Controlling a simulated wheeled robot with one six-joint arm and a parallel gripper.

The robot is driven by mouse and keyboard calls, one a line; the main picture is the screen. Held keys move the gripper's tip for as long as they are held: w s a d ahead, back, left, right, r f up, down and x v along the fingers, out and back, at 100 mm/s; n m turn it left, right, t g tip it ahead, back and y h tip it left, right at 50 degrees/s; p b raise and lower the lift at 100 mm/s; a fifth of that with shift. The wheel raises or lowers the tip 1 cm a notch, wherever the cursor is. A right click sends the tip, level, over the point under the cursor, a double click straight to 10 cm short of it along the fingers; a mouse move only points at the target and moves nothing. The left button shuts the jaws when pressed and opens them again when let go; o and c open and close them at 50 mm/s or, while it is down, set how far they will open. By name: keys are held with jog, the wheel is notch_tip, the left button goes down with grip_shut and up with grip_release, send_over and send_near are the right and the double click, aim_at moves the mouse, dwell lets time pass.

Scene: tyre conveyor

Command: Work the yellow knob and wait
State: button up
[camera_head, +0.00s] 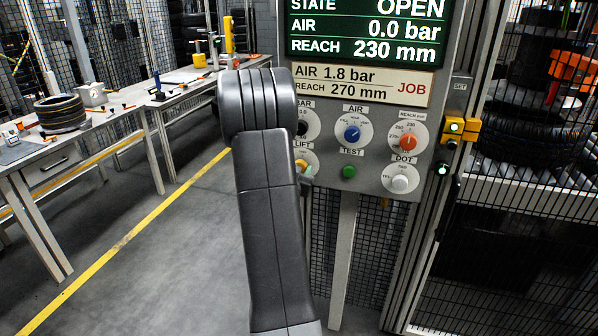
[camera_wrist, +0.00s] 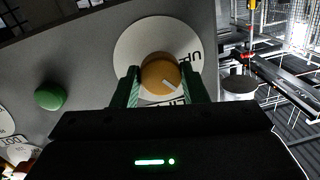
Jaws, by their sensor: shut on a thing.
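The panel screen (camera_head: 365,32) reads STATE OPEN, AIR 0.0 bar, REACH 230 mm. The job card (camera_head: 362,82) reads AIR 1.8 bar, REACH 270 mm.
On the panel are a blue AIR knob (camera_head: 352,133), an orange REACH knob (camera_head: 407,141), a green TEST button (camera_head: 349,171) and a white DOT knob (camera_head: 400,183). A mesh cage with tyres stands right. Benches (camera_head: 60,150) stand left, with open floor between.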

jog(key=n+p, duration=0.2)
jog(key=n, duration=0.3)
jog(key=n+h+p, duration=0.1)
jog(key=n+p, duration=0.1)
jog(key=n, duration=0.2)
jog(key=shift+n+g+p, duration=0.3)
jog(key=shift+n+p, duration=0.05)
jog(key=shift+n, duration=0.05)
dwell(0.4)
jog(key=o, duration=1)
jog(key=shift+a, duration=0.1)
jog(key=shift+c, duration=0.2)
jog(key=b+v, duration=0.2)
jog(key=v, duration=1.1)
jog(key=shift+s, duration=0.4)
